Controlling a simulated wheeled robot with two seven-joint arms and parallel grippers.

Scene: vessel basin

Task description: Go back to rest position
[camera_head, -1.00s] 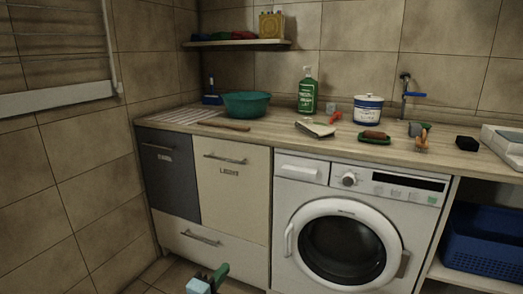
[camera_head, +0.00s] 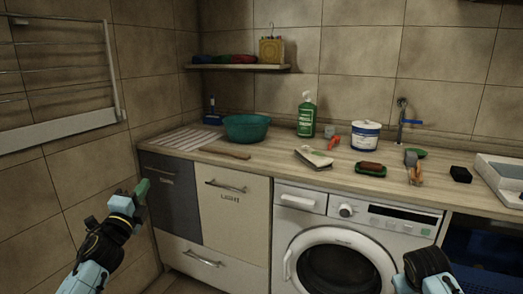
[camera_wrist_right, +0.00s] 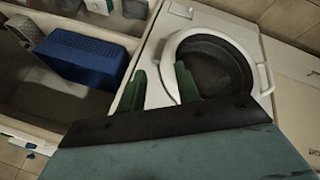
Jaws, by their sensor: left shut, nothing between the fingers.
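My left gripper (camera_head: 142,190) is at the left in the head view, raised in front of the dark cabinet door. Its green fingers are together, with nothing held. My right arm (camera_head: 428,268) shows at the lower right in the head view, in front of the washing machine; its fingers cannot be made out there. In the right wrist view, the two green fingers of my right gripper (camera_wrist_right: 162,82) are apart and empty, with the washing machine (camera_wrist_right: 150,70) beyond them. Both grippers are away from the countertop items.
The wooden countertop (camera_head: 285,178) bears a teal basin (camera_head: 246,128), a green bottle (camera_head: 306,118), a white tub (camera_head: 365,136), a soap dish (camera_head: 370,170) and other small items. A blue basket (camera_wrist_right: 85,58) sits under the counter. The towel rack (camera_head: 60,75) is on the left wall.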

